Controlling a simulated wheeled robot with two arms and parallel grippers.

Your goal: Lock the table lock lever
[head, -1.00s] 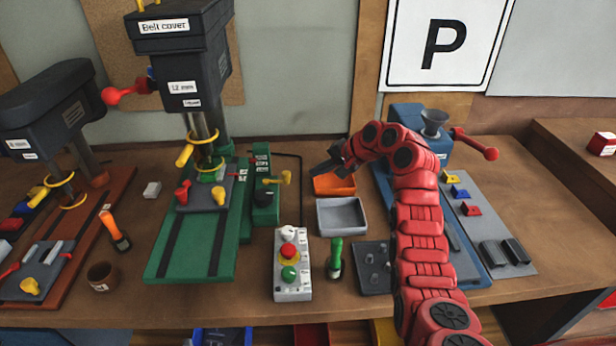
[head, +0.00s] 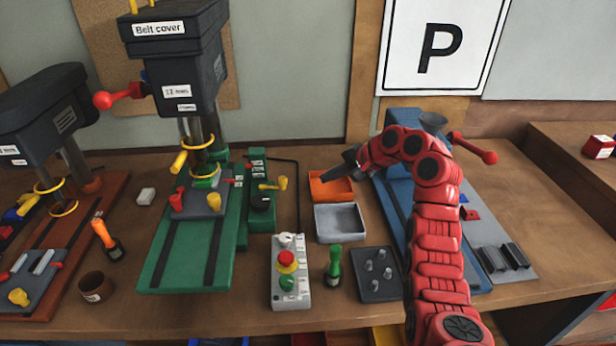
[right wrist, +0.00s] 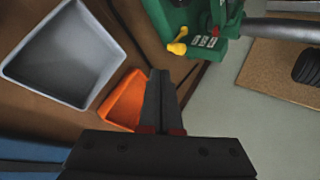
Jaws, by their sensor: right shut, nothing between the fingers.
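The green drill press (head: 188,240) stands left of centre, with a yellow lever (head: 181,161) on its column. A green box (head: 261,205) with several labels is beside it and carries another yellow lever (head: 276,184). In the right wrist view a yellow lever (right wrist: 178,45) shows on a green housing. The labels are too small to read, so I cannot tell which lever is the table lock. My right gripper (head: 350,160) is shut and empty, above and behind the orange tray, right of the green box and apart from the levers. The wrist view shows its closed fingers (right wrist: 160,82).
The orange tray (head: 316,189) and grey tray (head: 318,232) lie below and left of my right arm. A control box (head: 274,297) with buttons and a green-handled tool (head: 334,262) stand nearer. A blue machine base (head: 387,192) is behind my arm. Bare wood (head: 540,215) lies right.

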